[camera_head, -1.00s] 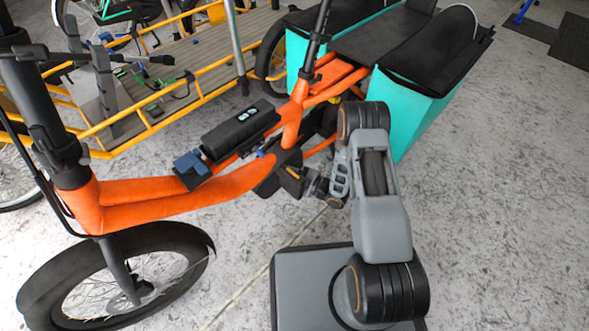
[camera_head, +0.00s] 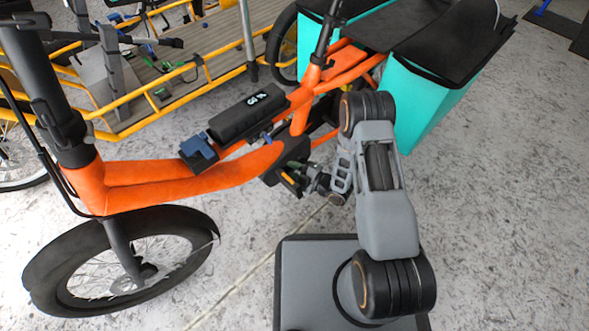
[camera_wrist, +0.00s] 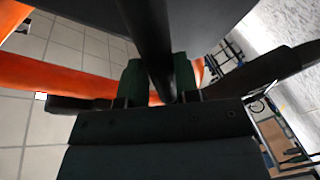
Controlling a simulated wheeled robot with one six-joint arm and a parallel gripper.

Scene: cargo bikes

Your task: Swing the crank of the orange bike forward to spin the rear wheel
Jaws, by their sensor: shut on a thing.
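The orange bike (camera_head: 190,183) stands upright across the head view, front wheel at lower left and rear at upper right. Its dark crank area (camera_head: 284,172) is low on the near side of the frame, partly hidden by my arm. My gripper (camera_head: 310,180) is down beside it. In the wrist view, the dark green fingers of my gripper (camera_wrist: 158,78) are shut on a dark bar, which looks like the crank (camera_wrist: 150,40). The orange frame also crosses behind the fingers in the wrist view (camera_wrist: 60,78). The rear wheel is hidden behind the bags and my arm.
Teal side bags (camera_head: 425,108) with black covers flank the bike's rear. A yellow-framed cargo bike (camera_head: 165,105) stands close behind. The front wheel (camera_head: 125,262) is at lower left. Grey floor (camera_head: 510,220) is clear at right.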

